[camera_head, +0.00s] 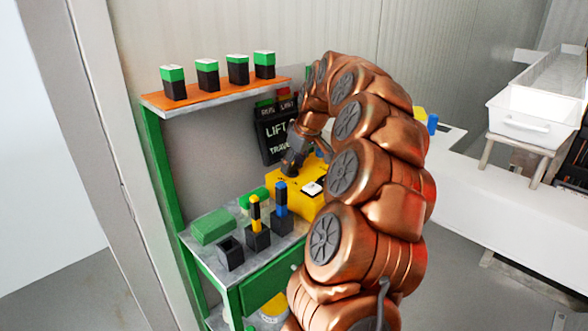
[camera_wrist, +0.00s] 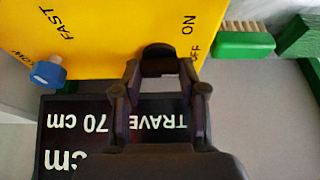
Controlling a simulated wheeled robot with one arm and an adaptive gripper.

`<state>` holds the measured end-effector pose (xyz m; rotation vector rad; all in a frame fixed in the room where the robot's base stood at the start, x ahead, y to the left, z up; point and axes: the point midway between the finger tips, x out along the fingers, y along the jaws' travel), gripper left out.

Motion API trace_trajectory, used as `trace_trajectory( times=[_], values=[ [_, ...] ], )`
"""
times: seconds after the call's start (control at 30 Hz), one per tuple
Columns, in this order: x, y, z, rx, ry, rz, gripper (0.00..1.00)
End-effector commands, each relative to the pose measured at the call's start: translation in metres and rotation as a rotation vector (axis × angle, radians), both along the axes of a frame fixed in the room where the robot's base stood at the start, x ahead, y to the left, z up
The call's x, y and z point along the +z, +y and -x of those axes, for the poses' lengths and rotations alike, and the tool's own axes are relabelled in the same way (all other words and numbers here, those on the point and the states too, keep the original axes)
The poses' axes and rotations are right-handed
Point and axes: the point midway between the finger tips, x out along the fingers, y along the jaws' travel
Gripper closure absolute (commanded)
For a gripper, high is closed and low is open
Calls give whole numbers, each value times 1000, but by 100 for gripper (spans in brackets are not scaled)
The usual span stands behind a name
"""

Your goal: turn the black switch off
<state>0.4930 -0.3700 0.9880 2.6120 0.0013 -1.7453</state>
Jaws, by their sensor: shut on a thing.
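The black switch (camera_wrist: 157,54) is on the yellow control box (camera_wrist: 105,40), left of the ON and OFF labels in the wrist view. My gripper (camera_wrist: 160,70) reaches to it, with a finger on each side, and is shut on it. The fingers partly cover the switch, and I cannot tell which label it points to. In the head view, my gripper (camera_head: 290,163) is at the back of the yellow box (camera_head: 302,208), beneath the black display. The switch is not distinguishable there.
A black display (camera_wrist: 70,130) with white text stands behind the box. A blue knob (camera_wrist: 47,72) sits by FAST and LOW. A green brush (camera_wrist: 243,42) lies beside the box.

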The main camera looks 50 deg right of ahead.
Motion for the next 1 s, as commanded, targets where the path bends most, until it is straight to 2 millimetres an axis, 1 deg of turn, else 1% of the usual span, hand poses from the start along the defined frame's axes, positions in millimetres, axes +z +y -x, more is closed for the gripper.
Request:
trace_trajectory(
  times=[0.23, 0.6, 0.63, 0.7, 1.0],
  values=[
    [1, 0, 0, -36, -1, 1, 93],
    [1, 0, 0, -39, -2, 0, 93],
    [1, 0, 0, -39, -2, 0, 55],
    [1, 0, 0, -39, -2, 0, 48],
    [1, 0, 0, -38, -1, 0, 48]
  ],
)
